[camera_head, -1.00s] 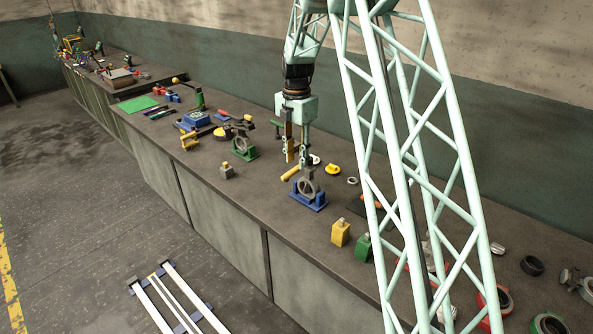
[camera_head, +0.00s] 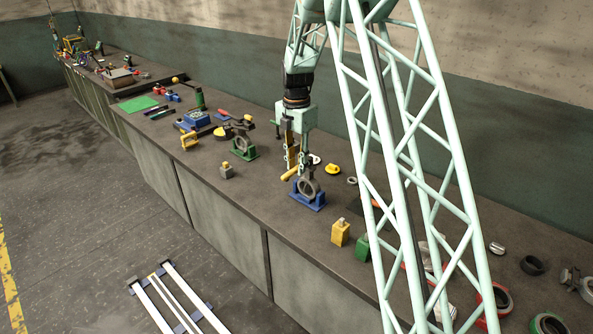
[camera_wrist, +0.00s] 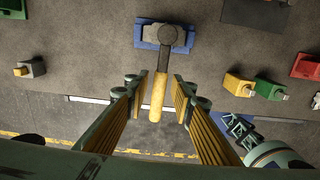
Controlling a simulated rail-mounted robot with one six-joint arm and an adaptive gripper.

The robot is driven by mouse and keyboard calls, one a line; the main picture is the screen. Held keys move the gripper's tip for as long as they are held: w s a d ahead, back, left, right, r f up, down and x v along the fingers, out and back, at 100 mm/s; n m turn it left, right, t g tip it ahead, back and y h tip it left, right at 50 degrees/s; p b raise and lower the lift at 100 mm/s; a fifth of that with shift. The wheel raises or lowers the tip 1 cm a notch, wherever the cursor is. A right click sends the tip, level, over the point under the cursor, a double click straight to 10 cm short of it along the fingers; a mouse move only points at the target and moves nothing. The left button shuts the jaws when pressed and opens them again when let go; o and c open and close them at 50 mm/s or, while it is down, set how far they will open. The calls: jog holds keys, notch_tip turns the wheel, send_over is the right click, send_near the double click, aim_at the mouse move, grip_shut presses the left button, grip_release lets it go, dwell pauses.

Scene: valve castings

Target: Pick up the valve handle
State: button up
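The valve handle is a lever with a yellow grip (camera_wrist: 158,97) and a dark shank (camera_wrist: 163,60). It extends from a grey valve casting (camera_wrist: 159,34) on a blue base (camera_wrist: 189,39). In the head view the yellow grip (camera_head: 290,173) sticks out to the left of the casting (camera_head: 308,187) and its blue base (camera_head: 309,204). My gripper (camera_wrist: 158,88) is open. In the wrist view its two fingers stand on either side of the yellow grip, with a visible gap on both sides. In the head view my gripper (camera_head: 298,168) is just above the handle, partly overlapping the casting.
A green-based valve (camera_head: 243,153) and a small grey block with a yellow top (camera_head: 227,171) stand to the left. A yellow bottle-shaped block (camera_head: 340,234) and a green one (camera_head: 362,247) are to the right. A yellow knob (camera_head: 333,169) lies behind. The bench front edge is close.

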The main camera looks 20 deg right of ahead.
grip_shut()
jog(key=shift+r, duration=0.2)
jog(key=shift+r, duration=1.7)
jog(key=s+a+r+b, duration=0.1)
jog(key=s+a, duration=0.2)
jog(key=s, duration=1.2)
jog(key=shift+s+a+r, duration=0.15)
jog(key=shift+s, duration=0.2)
jog(key=shift+w, duration=0.1)
